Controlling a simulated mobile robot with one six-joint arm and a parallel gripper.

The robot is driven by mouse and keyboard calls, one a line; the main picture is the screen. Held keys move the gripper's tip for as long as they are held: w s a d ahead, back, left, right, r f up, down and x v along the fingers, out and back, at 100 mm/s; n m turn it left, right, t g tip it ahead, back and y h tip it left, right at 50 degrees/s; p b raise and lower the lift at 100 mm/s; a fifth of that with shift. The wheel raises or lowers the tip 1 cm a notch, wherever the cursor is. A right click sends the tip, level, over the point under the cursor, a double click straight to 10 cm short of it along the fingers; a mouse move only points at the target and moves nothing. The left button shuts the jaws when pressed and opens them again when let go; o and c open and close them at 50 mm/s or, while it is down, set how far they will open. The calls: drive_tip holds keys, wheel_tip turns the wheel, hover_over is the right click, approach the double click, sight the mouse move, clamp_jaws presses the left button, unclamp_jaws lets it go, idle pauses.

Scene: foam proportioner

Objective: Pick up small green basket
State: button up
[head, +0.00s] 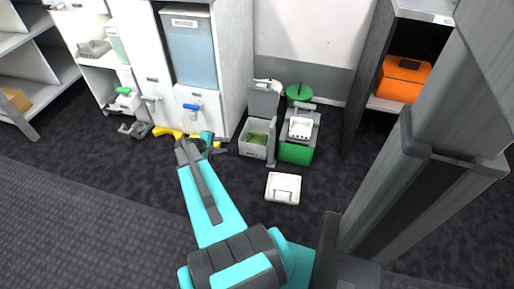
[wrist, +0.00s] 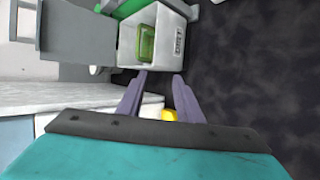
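The small green basket (head: 258,138) sits inside an open grey bin (head: 254,152) on the floor, its lid raised behind. In the wrist view the green basket (wrist: 148,42) shows inside the pale bin (wrist: 172,44), ahead of my fingers. My gripper (wrist: 160,74) is open, its two grey fingers apart with nothing held between them. In the head view my gripper (head: 217,149) is left of the grey bin, apart from the basket. The basket's lower part is hidden by the bin walls.
A green bin (head: 296,153) with a white basket (head: 300,128) on it stands just right of the grey bin. A white box (head: 283,188) lies on the floor in front.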

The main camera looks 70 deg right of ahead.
drive_tip(key=s+d+h+b, duration=0.1)
drive_tip(key=s+d+b, duration=0.1)
drive_tip(key=d, duration=0.6)
drive_tip(key=shift+s+d+r+g+b, duration=0.2)
drive_tip(key=shift+s+r+g+b, duration=0.1)
drive_tip(key=shift+s, duration=0.5)
drive_tip(key=b, duration=0.3)
approach(256, 133)
drive_tip(key=shift+s+d+f, duration=0.1)
drive_tip(key=shift+d+f, duration=0.15)
drive_tip(key=shift+d, duration=0.4)
drive_tip(key=shift+s+d+f, duration=0.1)
drive_tip(key=shift+d+f, duration=0.15)
drive_tip(key=shift+d, duration=0.4)
drive_tip(key=shift+f, duration=0.1)
drive_tip(key=shift+a+b+x, duration=0.2)
drive_tip(key=shift+b+x, duration=1.05)
drive_tip(key=shift+x, duration=1.3)
drive_tip(key=shift+s+f, duration=0.15)
drive_tip(key=shift+f, duration=0.05)
